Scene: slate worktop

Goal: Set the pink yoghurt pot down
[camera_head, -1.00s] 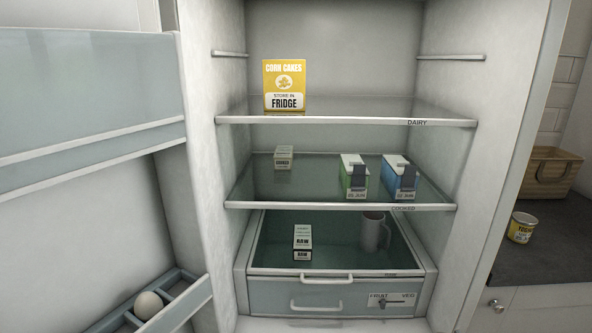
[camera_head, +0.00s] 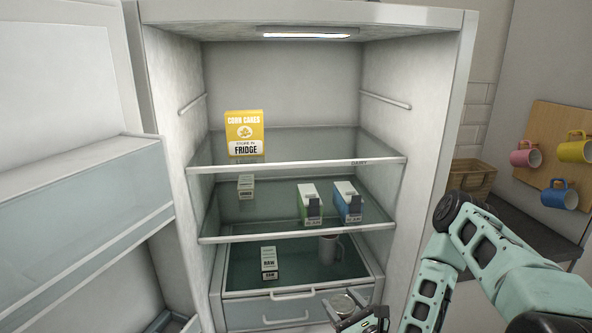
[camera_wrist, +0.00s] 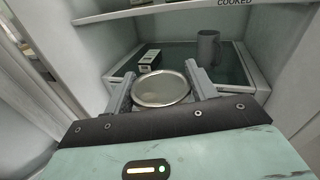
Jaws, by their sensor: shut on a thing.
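My gripper (camera_head: 358,314) is low in the head view, in front of the open fridge's lower right. It is shut on a round pot (camera_head: 343,303) with a silver-grey lid. In the wrist view the pot's lid (camera_wrist: 161,89) faces up between the two fingers (camera_wrist: 162,91). The pot's side colour is hidden, so I cannot tell whether it is pink. The fridge has a top shelf marked DAIRY (camera_head: 300,165), a middle shelf marked COOKED (camera_head: 290,234) and a lower compartment with a RAW carton (camera_head: 269,262).
A yellow corn cakes box (camera_head: 245,134) stands on the left of the DAIRY shelf. A green carton (camera_head: 310,204) and a blue carton (camera_head: 347,202) stand on the COOKED shelf beside a small pale carton (camera_head: 246,186). A grey mug (camera_head: 329,247) is below. DAIRY's middle and right are clear.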

